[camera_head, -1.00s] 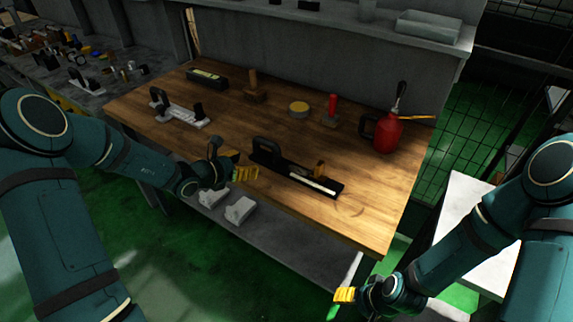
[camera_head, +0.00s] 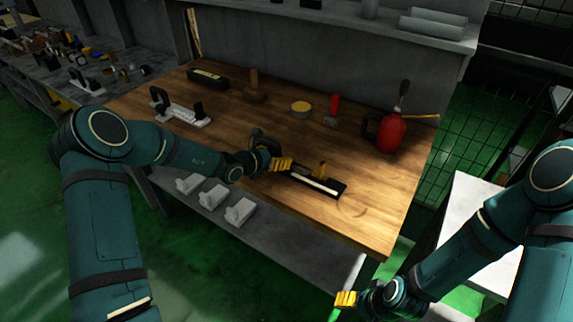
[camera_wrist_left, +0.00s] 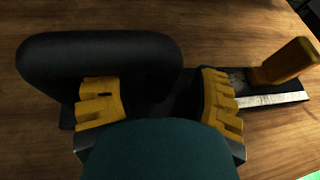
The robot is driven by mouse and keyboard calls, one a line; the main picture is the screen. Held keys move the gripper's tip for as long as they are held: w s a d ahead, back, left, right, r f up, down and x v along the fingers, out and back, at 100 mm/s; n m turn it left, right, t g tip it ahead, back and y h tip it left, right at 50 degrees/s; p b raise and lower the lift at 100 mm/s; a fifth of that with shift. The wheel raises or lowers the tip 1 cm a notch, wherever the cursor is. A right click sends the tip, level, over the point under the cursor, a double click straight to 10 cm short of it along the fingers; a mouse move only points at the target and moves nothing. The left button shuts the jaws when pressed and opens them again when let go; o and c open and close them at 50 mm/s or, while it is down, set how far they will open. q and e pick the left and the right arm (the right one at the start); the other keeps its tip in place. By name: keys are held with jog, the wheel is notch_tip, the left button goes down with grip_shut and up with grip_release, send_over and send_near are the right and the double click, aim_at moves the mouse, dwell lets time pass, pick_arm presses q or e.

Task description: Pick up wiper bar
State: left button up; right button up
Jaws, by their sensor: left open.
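A long black bar (camera_head: 333,190) with a black loop handle, a pale strip and an orange upright grip lies on the wooden table; it appears to be the wiper bar. In the left wrist view its black handle (camera_wrist_left: 100,48) is at the left, and its pale strip (camera_wrist_left: 275,99) and orange grip (camera_wrist_left: 287,62) are at the right. My left gripper (camera_head: 281,164) is over the bar's handle end and hides part of it. Its yellow fingers (camera_wrist_left: 161,100) are apart, with nothing visibly gripped. My right gripper (camera_head: 346,299) is low at the right, away from the bar; its opening is unclear.
A red oil can (camera_head: 391,134) stands at the table's right. A red-handled tool (camera_head: 332,110), a yellow round tin (camera_head: 300,107) and a wooden-handled tool (camera_head: 254,88) stand behind the bar. A grey gauge-like piece (camera_head: 183,112) is at the left. Bare wood surrounds the bar's right end.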

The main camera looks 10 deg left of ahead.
pick_arm(q)
grip_shut()
jog(key=shift+r, duration=0.15)
dwell(0.4)
